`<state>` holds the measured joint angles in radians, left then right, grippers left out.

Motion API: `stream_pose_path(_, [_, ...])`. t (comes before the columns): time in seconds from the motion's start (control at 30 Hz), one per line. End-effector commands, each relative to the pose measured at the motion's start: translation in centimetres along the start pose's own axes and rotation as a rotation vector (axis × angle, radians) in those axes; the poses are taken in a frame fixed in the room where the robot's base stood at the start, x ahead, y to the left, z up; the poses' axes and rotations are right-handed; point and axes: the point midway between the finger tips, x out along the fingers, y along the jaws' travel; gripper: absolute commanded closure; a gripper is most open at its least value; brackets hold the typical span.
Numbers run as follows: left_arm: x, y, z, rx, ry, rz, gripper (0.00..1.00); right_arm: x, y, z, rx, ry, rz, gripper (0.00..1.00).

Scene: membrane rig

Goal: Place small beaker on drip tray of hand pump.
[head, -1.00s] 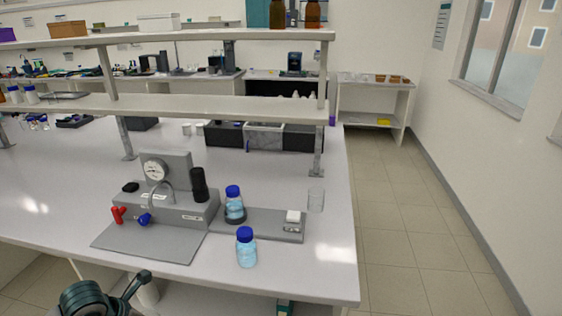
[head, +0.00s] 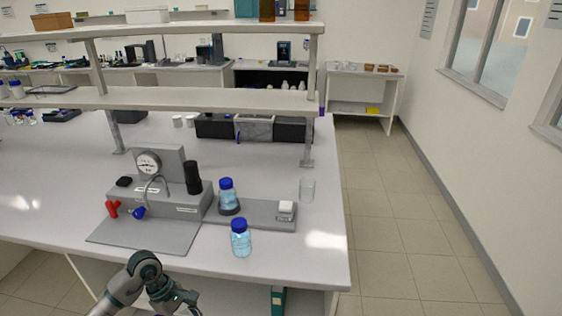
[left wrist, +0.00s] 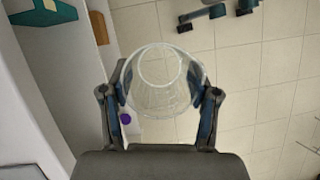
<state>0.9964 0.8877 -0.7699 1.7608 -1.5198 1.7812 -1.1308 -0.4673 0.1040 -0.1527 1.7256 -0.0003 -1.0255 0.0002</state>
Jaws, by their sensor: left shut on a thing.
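The hand pump (head: 160,200) stands on the bench in the head view, a grey box with a round gauge, a curved spout, and red and blue knobs. A flat grey plate (head: 145,236) lies in front of it, bare, and looks like its drip tray. In the left wrist view a clear beaker (left wrist: 165,80) sits between the two fingers of my left gripper (left wrist: 165,92), which is shut on it, with floor tiles behind. In the head view my left arm is low, by the bench's front edge; the held beaker is not discernible there. My right gripper is not in view.
A blue-capped bottle (head: 241,238) stands right of the plate. Another blue-capped bottle (head: 228,196) and a white block (head: 286,208) are on a grey base. A shelf (head: 200,98) spans the bench behind.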

Motion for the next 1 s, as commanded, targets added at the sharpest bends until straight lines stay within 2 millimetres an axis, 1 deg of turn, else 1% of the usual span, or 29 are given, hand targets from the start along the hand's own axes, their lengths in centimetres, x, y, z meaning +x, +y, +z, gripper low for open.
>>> stream_pose_path(0.03, [0.2, 0.6, 0.9, 0.127, 0.004, -0.050, 0.74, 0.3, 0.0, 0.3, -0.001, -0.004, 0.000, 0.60])
stream_pose_path(0.2, [2.0, 1.7, 2.6, 0.586, 0.022, -0.242, 0.74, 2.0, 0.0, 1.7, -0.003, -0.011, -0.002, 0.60])
stream_pose_path(0.3, [2.7, 2.1, 3.2, 0.809, 0.029, -0.336, 0.74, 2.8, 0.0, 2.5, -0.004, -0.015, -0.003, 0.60])
stream_pose_path(0.43, [3.2, 2.4, 3.5, 1.017, 0.034, -0.423, 0.74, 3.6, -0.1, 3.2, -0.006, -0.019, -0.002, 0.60])
stream_pose_path(0.5, [3.3, 2.5, 3.5, 1.086, 0.034, -0.451, 0.74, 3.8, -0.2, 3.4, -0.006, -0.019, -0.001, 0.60])
stream_pose_path(0.63, [3.5, 2.6, 3.5, 1.151, 0.035, -0.475, 0.74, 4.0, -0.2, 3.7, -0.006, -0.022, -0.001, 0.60])
stream_pose_path(0.9, [3.5, 2.6, 3.5, 1.155, 0.035, -0.477, 0.74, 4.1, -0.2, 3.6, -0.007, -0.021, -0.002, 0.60])
stream_pose_path(1.0, [3.7, 2.3, 3.3, 1.126, 0.030, -0.465, 0.74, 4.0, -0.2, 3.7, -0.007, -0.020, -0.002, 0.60])
